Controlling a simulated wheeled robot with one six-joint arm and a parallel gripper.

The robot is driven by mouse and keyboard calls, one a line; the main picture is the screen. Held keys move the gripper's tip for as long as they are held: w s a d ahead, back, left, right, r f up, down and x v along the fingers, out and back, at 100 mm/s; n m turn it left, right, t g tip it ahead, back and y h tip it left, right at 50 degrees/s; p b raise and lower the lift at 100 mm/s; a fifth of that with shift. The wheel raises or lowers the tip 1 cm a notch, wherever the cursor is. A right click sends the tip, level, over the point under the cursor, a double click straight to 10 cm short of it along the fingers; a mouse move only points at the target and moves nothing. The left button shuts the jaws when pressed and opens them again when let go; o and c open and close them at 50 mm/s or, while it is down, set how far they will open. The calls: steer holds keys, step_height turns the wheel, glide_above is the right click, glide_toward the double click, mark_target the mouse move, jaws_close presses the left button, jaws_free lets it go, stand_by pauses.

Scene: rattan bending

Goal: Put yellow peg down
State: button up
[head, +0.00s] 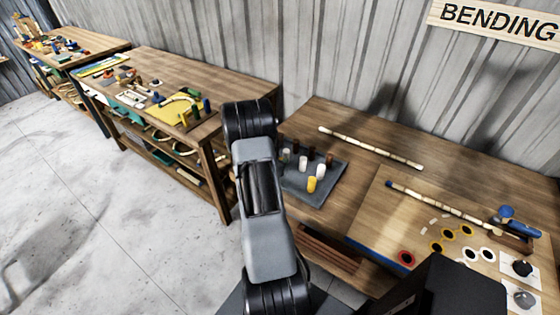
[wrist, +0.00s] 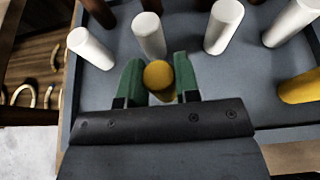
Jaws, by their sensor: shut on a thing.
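My gripper (wrist: 158,72) has two green fingers, shut on a yellow peg (wrist: 158,76) whose round top shows between them. It is over the grey tray (wrist: 245,85) in the wrist view; whether the peg touches the tray floor I cannot tell. A second yellow peg (wrist: 302,88) is at the right of the wrist view, and a yellow peg also shows in the tray in the head view (head: 312,184). In the head view my arm hides the gripper and the held peg.
White pegs (wrist: 148,35) stand close beyond the gripper, with another white peg (wrist: 90,48) to the left and brown pegs (wrist: 98,12) farther back. Rattan poles (head: 370,148) lie right of the tray. Coloured rings (head: 450,233) lie on the bench's right part.

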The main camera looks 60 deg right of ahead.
steer(key=shift+f, duration=0.15)
steer(key=o, duration=0.9)
